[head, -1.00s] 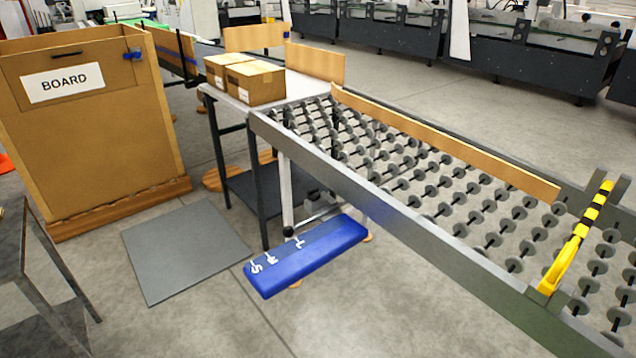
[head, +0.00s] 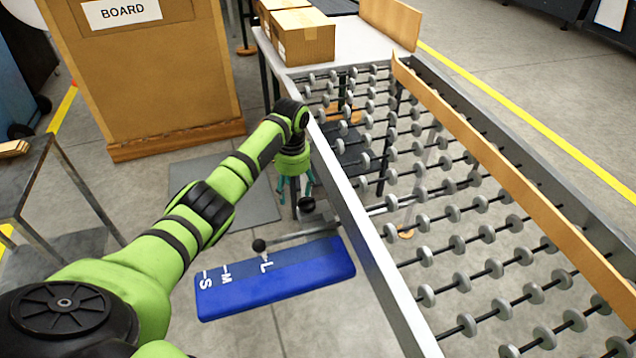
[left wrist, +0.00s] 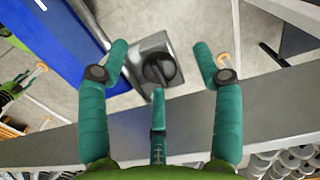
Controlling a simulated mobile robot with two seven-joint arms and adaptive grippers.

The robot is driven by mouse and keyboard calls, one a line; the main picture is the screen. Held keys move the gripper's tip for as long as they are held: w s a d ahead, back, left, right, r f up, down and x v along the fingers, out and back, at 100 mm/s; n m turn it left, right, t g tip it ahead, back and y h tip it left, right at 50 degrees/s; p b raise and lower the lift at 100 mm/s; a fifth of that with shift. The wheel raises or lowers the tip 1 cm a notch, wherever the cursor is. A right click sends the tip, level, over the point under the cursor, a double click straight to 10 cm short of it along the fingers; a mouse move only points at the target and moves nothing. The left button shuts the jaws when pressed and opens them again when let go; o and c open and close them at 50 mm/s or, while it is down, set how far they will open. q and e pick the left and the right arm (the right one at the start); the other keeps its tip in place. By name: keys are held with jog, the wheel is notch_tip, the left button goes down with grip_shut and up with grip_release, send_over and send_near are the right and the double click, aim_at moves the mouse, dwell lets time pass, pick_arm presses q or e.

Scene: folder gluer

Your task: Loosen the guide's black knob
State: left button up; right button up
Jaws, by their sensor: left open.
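The guide's black knob (left wrist: 160,69) sits on a grey metal plate in the left wrist view, with a raised bar across its face. It also shows in the head view (head: 307,204) beside the conveyor's near rail, just below my left gripper (head: 297,185). My left gripper is open, its teal fingers spread to both sides of the knob in the left wrist view, the third finger below it. No finger clearly touches the knob. A grey rod with a black ball end (head: 259,245) lies over the blue scale (head: 280,282), near its L mark.
The roller conveyor (head: 375,270) runs along the right, with a wooden guide board (head: 500,170). Cardboard boxes (head: 305,38) stand on the table at its far end. The BOARD bin (head: 155,90) is at the back left, a dark metal table (head: 25,180) at the left edge.

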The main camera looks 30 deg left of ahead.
aim_at(307, 200)
pick_arm(q)
jog(key=shift+m, duration=0.4)
jog(key=d+r, duration=0.1)
jog(key=w+d+r, duration=0.1)
jog(key=shift+w+d+r, duration=0.3)
jog(key=shift+d+r, duration=0.1)
notch_tip(307, 200, down, 6)
jog(key=shift+s+r, duration=0.15)
jog(key=shift+r, duration=0.05)
jog(key=shift+d+f, duration=0.1)
jog(key=shift+f, duration=0.45)
jog(key=shift+c, duration=0.4)
jog(key=c, duration=1.1)
pick_arm(e)
jog(key=shift+s+a+r, duration=0.1)
jog(key=shift+s+r, duration=0.1)
jog(key=shift+r, duration=0.1)
